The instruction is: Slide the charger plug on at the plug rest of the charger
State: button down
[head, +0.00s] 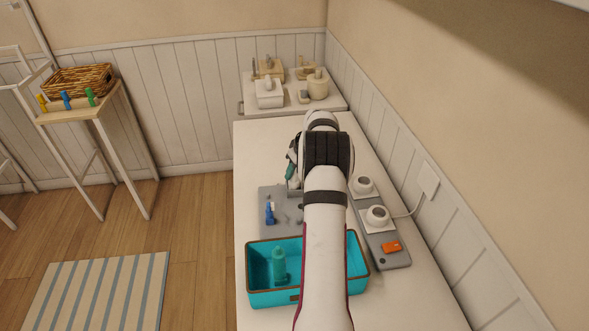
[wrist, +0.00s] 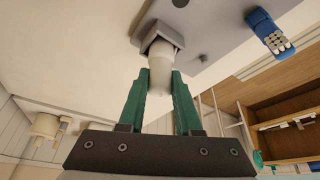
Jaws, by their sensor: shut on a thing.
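My gripper (wrist: 160,95) has two green fingers closed on a white rounded piece, which I take to be the charger plug (wrist: 161,75). Its far end meets a grey square-edged holder (wrist: 158,36) in the wrist view; I cannot tell how far it sits inside. The holder stands on a grey board (head: 268,194). In the head view my gripper (head: 290,171) is at the board's far side, and my arm hides the plug and much of the board. Which part is the plug rest is not clear.
A blue piece (head: 269,213) stands on the board. A teal bin (head: 262,298) with a green bottle-like thing (head: 279,266) is in front. A grey strip (head: 393,260) with white round sockets and an orange switch (head: 391,246) lies right, by the wall.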

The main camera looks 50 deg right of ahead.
jog(key=shift+f, duration=0.75)
jog(key=c, duration=0.5)
grip_release()
jog(key=v, duration=1.5)
jog(key=shift+s+r, duration=0.1)
jog(key=shift+r, duration=0.3)
